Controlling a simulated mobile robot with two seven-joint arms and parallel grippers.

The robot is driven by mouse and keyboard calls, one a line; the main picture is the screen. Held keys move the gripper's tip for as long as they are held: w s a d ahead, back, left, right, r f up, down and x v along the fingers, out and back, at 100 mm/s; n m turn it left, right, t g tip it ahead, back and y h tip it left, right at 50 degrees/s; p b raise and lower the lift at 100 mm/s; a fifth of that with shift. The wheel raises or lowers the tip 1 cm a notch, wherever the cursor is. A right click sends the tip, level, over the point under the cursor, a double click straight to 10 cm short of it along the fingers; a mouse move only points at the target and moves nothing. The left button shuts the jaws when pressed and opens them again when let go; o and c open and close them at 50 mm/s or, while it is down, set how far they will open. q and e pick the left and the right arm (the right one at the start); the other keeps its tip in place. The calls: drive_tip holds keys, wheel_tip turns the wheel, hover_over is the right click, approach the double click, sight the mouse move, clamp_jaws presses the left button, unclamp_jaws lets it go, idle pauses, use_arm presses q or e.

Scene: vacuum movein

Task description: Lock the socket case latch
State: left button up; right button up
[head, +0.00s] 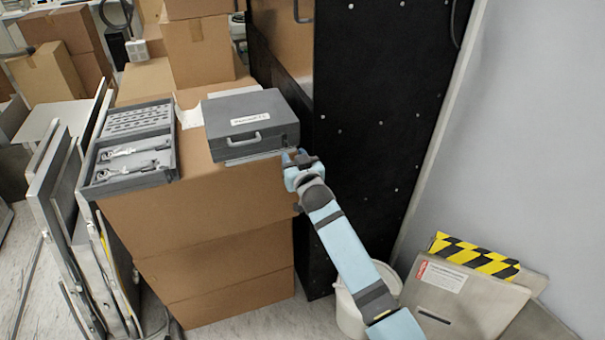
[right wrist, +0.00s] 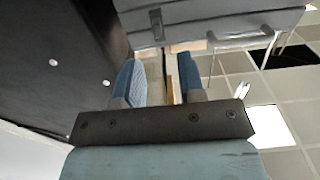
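A grey socket case (head: 251,110) with a white label and a front handle (head: 245,139) lies shut on top of the stacked cardboard boxes. My right gripper (head: 298,158) is by the case's front right corner. In the right wrist view, the case (right wrist: 225,18) spans the top, with a small metal latch (right wrist: 157,24) on its edge. The two blue fingers of my right gripper (right wrist: 158,78) stand apart below the latch, with nothing between them. I cannot tell from these frames whether the latch is locked. My left gripper is out of view.
An open tray of wrenches (head: 130,150) sits left of the case on the cardboard boxes (head: 215,235). A black cabinet (head: 375,100) stands close on the right. A white bin (head: 350,312) and metal panels (head: 465,300) are on the floor at lower right.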

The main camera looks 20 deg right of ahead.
drive_tip(key=s, duration=0.8)
drive_tip(key=shift+b, duration=0.3)
drive_tip(key=shift+w+d, duration=0.1)
drive_tip(key=s+f+n+g+y+p, duration=0.1)
drive_tip(key=s+f, duration=0.4)
drive_tip(key=s, duration=0.5)
drive_tip(key=s+f+g+p, duration=0.2)
drive_tip(key=s+f, duration=0.4)
drive_tip(key=s, duration=0.5)
drive_tip(key=s+f+n+g+y+p, duration=0.1)
drive_tip(key=s+f+g, duration=0.3)
drive_tip(key=s, duration=0.7)
wheel_tip(320, 180, down, 2)
drive_tip(key=shift+s+a+f+n+y+p, duration=0.1)
drive_tip(key=shift+s+a+n+y+p, duration=0.15)
drive_tip(key=shift+p, duration=0.25)
